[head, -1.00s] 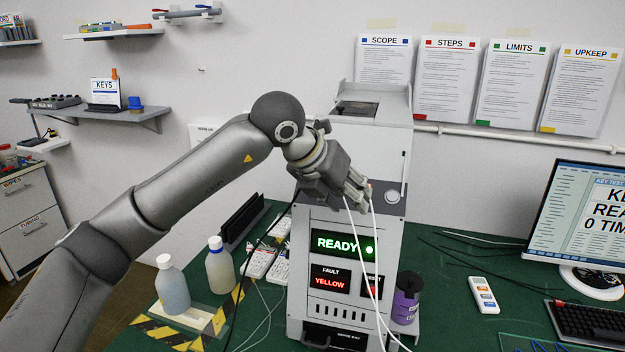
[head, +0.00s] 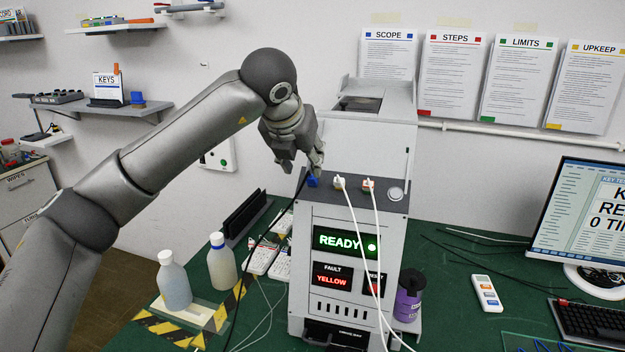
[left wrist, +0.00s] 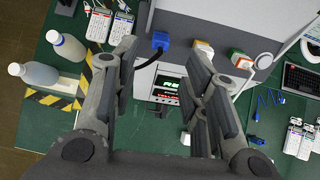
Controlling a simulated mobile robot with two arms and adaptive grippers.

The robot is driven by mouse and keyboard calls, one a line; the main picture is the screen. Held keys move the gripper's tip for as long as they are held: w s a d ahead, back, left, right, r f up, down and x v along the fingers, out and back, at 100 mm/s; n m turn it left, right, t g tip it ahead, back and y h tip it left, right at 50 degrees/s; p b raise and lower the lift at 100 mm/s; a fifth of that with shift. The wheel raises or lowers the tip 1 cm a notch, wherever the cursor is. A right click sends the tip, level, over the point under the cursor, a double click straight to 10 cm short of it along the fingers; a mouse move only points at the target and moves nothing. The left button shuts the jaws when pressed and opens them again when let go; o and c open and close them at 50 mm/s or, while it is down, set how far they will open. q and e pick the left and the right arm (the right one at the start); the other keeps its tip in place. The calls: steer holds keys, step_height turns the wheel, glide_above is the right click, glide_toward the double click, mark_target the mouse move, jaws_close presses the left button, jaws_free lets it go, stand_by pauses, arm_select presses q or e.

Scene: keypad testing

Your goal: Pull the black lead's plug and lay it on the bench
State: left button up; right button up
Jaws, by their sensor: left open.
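The tester (head: 352,150) stands on the bench with a row of sockets on its sloping grey top panel. The black lead's plug (left wrist: 159,42) sits at the blue socket (left wrist: 153,46) in the left wrist view; the blue socket also shows in the head view (head: 312,181). The black lead (head: 268,232) hangs down the tester's left side. My left gripper (head: 301,168) is open just above the blue socket, and its fingers partly hide the plug in the head view. In the left wrist view the plug shows between the spread fingers (left wrist: 160,55). My right gripper is out of view.
Two white plugs (head: 340,182) (head: 368,186) with white leads stand close to the right of the blue socket. Green bench top (head: 445,325) is clear at right front.

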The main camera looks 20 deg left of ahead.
mark_target(310, 176)
arm_select(q)
steer(key=b+x, duration=0.1)
steer(key=x, duration=0.5)
steer(key=shift+f, duration=0.15)
steer(key=shift+b+x, duration=0.3)
steer(key=shift+x, duration=0.55)
steer(key=shift+w+b, duration=0.1)
steer(key=shift+b, duration=0.35)
stand_by(0.4)
jaws_close()
stand_by(0.3)
steer(key=v, duration=0.6)
stand_by(0.9)
stand_by(0.3)
